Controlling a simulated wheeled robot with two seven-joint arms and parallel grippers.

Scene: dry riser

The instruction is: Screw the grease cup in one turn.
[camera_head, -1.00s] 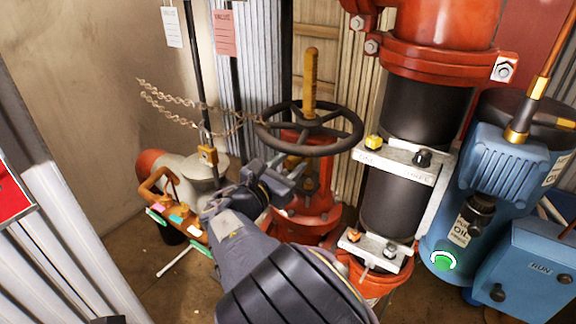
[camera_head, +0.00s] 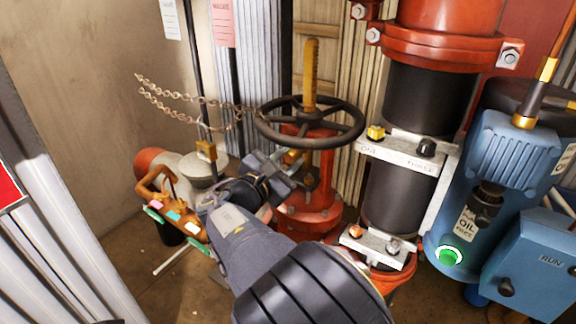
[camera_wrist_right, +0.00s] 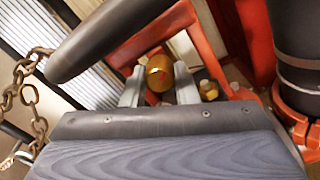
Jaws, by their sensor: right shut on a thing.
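The brass grease cup (camera_wrist_right: 158,72) sits on the red valve body (camera_head: 308,208), below the black handwheel (camera_head: 345,140). In the right wrist view it is between the two grey fingers of my right gripper (camera_wrist_right: 160,88), which is shut on it. In the head view my right gripper (camera_head: 288,168) reaches in under the wheel's near rim, and a bit of the cup (camera_head: 292,157) shows at its tips. The gripper and arm hide part of the valve there. My left gripper is not in view.
The handwheel rim (camera_wrist_right: 110,40) passes close to my right gripper. A chain (camera_head: 185,100) hangs left of the wheel. A black pipe with a metal clamp (camera_head: 405,155) and a blue oil pump (camera_head: 460,200) stand to the right. An orange lockout hasp with tags (camera_head: 165,205) is at left.

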